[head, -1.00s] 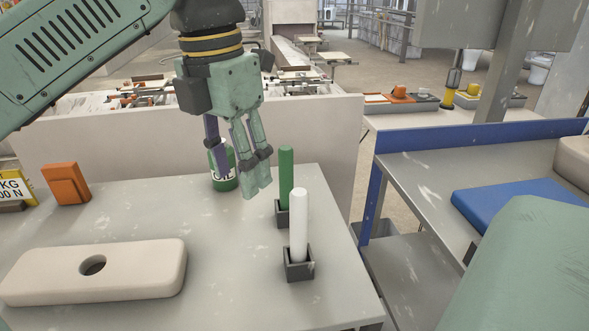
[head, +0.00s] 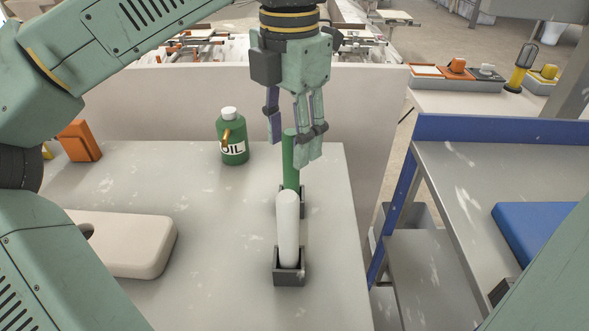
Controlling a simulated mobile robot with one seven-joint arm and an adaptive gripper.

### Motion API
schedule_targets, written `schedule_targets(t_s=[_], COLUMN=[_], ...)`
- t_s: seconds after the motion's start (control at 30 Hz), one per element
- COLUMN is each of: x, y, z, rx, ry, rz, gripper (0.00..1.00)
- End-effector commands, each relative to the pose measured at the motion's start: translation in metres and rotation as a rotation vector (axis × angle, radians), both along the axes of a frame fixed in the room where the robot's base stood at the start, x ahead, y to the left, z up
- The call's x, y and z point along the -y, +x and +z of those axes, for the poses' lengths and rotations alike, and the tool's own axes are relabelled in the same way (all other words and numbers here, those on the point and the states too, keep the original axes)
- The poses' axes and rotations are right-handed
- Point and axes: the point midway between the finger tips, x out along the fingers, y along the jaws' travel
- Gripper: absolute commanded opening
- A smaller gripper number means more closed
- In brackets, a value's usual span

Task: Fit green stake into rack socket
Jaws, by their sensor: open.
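The green stake (head: 290,160) stands upright in a small dark square holder (head: 299,202) toward the back of the grey table. My gripper (head: 292,150) is open and points down at the top of the green stake, with fingers on both sides of it in the picture. I cannot tell whether they touch it. A white stake (head: 288,228) stands upright in a second dark holder (head: 289,274) nearer to me. The beige block (head: 135,250) with a round hole (head: 86,231) lies at the left, partly hidden by my arm.
A green oil bottle (head: 232,142) stands on the table left of my gripper. An orange object (head: 79,141) stands at the back left. A blue-edged bench (head: 470,185) with a blue pad (head: 535,228) is at the right. The middle of the table is clear.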

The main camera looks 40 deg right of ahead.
Motion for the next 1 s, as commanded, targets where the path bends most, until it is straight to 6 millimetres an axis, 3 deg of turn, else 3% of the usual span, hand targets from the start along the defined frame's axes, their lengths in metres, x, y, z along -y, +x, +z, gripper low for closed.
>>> schedule_targets(t_s=[0.27, 0.6, 0.87, 1.0], x=[0.000, 0.001, 0.001, 0.002], y=[0.000, 0.002, 0.002, 0.002], z=[-0.024, -0.068, -0.071, -0.071], rx=[-0.003, -0.002, 0.000, 0.000], ry=[-0.001, -0.001, -0.001, -0.001], rz=[-0.001, 0.000, 0.000, 0.000], gripper=[0.45, 0.45, 0.44, 0.35])
